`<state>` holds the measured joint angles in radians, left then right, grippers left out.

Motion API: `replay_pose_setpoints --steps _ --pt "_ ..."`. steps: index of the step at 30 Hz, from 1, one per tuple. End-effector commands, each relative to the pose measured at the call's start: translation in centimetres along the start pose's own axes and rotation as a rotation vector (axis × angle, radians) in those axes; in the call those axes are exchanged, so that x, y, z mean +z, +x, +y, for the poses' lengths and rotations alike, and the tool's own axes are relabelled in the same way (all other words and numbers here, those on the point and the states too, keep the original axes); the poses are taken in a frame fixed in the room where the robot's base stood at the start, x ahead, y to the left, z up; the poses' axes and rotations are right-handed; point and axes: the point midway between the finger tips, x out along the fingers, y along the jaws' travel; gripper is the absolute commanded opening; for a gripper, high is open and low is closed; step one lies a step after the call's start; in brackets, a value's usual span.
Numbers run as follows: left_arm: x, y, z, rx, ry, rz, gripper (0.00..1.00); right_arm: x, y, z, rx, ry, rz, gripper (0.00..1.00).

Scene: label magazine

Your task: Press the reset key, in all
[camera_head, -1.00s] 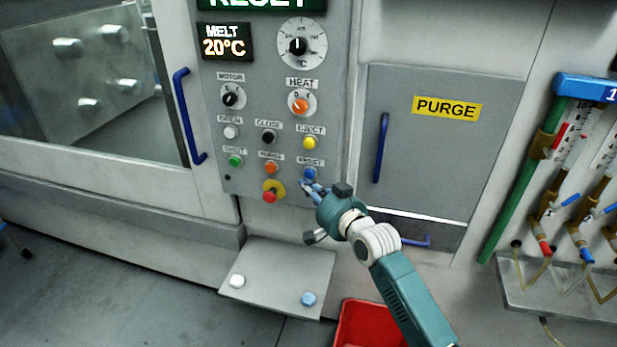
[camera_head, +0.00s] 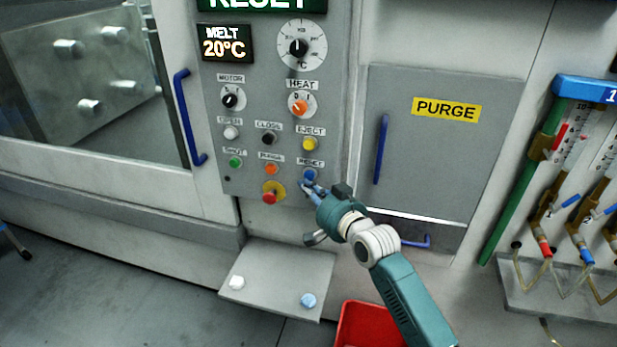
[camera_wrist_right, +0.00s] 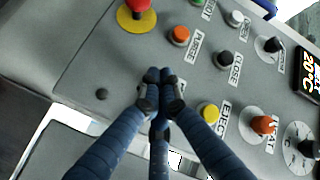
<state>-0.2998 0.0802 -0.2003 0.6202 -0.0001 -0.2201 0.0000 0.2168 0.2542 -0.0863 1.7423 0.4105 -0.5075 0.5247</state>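The blue reset key (camera_head: 309,174) is at the lower right of the grey button panel, under its "RESET" label. My right gripper (camera_head: 308,187) is just below and in front of it in the head view. In the right wrist view my right gripper (camera_wrist_right: 160,90) has its blue fingers drawn together at the dark tips, with nothing seen between them. The fingers cover the reset key there, so I cannot tell whether they touch it. A dark blue and black piece at the left edge of the head view may be my left gripper (camera_head: 14,243); its fingers cannot be made out.
The yellow eject button (camera_head: 310,144), orange purge button (camera_head: 271,169) and red emergency stop (camera_head: 270,197) are close by. A grey shelf (camera_head: 277,262) juts out below, beside a red bin (camera_head: 368,325). The purge door (camera_head: 440,150) is to the right.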

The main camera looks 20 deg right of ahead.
Motion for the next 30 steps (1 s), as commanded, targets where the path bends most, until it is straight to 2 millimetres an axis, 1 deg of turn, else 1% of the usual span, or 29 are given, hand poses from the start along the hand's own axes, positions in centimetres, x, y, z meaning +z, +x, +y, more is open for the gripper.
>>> replay_pose_setpoints --steps 8,16,30 --pt "0.0 -0.01 0.0 0.0 0.0 0.0 0.45 -0.03 0.04 0.02 0.0 0.0 0.0 0.0" --pt "-0.01 -0.11 0.01 0.0 0.0 0.0 0.45 -0.47 0.57 0.37 0.0 0.0 0.001 0.0" --pt "-0.01 -0.06 0.01 0.0 -0.001 0.0 0.45 -0.51 0.66 0.48 0.0 0.0 0.0 0.0"
